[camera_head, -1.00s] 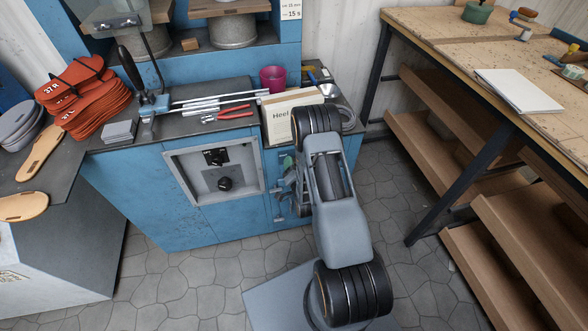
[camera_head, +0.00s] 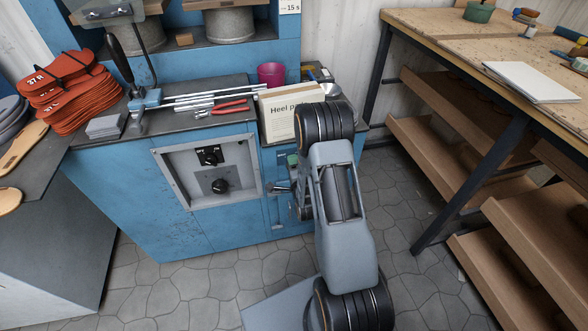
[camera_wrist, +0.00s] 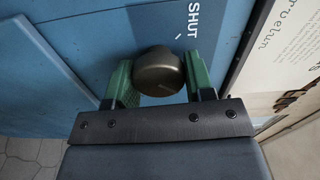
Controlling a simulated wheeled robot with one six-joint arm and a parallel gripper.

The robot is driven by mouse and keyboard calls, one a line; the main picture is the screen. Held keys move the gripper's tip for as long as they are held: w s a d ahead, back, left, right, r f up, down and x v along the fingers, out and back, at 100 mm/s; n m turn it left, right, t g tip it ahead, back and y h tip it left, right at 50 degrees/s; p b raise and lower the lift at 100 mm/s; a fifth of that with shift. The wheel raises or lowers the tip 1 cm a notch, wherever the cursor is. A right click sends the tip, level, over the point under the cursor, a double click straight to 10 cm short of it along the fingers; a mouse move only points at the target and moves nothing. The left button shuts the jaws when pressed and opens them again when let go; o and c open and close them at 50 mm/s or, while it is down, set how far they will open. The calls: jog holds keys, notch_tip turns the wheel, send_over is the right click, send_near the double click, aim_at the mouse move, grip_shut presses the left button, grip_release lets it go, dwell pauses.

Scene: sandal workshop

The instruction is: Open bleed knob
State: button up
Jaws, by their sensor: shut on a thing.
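In the head view my arm reaches down to the right part of the blue cabinet (camera_head: 110,200), and the knob cannot be made out clearly there.
A recessed grey panel (camera_head: 172,165) with two black dials is left of my arm. A heel patterns box (camera_head: 285,107), red-handled pliers (camera_head: 231,106) and a magenta cup (camera_head: 270,74) stand on the cabinet top. A wooden workbench (camera_head: 420,35) with shelves is at right.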

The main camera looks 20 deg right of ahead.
jog(key=shift+m, duration=0.5)
jog(key=o, duration=0.9)
